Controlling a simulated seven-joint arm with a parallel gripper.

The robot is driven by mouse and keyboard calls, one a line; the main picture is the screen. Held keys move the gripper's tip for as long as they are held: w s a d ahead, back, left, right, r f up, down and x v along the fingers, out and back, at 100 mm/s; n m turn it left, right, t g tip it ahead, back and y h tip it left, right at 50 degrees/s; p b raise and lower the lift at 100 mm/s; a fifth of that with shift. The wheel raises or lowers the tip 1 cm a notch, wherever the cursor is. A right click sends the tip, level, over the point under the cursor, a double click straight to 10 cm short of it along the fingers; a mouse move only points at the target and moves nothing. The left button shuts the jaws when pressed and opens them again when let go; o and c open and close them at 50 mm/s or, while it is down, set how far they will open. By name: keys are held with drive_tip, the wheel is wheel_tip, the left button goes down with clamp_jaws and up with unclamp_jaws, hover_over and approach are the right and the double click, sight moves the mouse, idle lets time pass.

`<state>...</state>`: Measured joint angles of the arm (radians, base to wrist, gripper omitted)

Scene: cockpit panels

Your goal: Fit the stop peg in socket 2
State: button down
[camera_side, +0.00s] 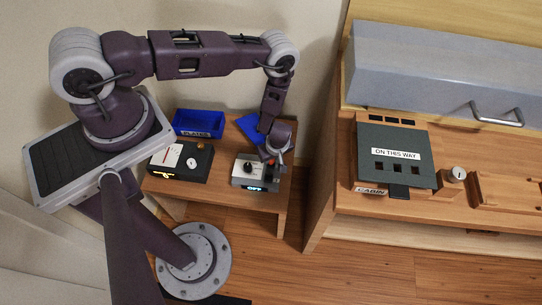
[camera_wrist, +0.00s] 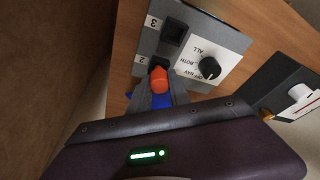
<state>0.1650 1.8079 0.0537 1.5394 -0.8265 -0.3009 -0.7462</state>
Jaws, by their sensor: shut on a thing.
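The stop peg (camera_wrist: 159,77) has an orange-red head and sits between my fingertips in the wrist view. My gripper (camera_wrist: 160,88) is shut on it; it also shows in the side view (camera_side: 270,158), over the back right of the grey switch box. The grey switch box (camera_wrist: 222,44) carries the numbers 3 and 2 beside dark square sockets. Socket 2 (camera_wrist: 158,62) lies right beside the peg's head and is partly covered by it. I cannot tell whether the peg's lower end is in the socket. The socket by the 3 (camera_wrist: 174,31) looks empty.
The box has a black knob (camera_wrist: 209,67). On the small table, a black box (camera_side: 180,161) stands left, and a blue PLATES tray (camera_side: 198,123) behind it. Another blue thing (camera_side: 248,125) lies behind my gripper. A wooden bench with a dark panel (camera_side: 398,150) stands right.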

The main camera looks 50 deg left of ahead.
drive_tip(key=shift+f, duration=0.3)
drive_tip(key=shift+r, duration=0.1)
drive_tip(key=shift+r, duration=0.85)
drive_tip(key=shift+f, duration=0.95)
idle(0.6)
drive_tip(key=c, duration=1.1)
unclamp_jaws()
drive_tip(key=shift+c, duration=0.2)
drive_tip(key=shift+w, duration=0.1)
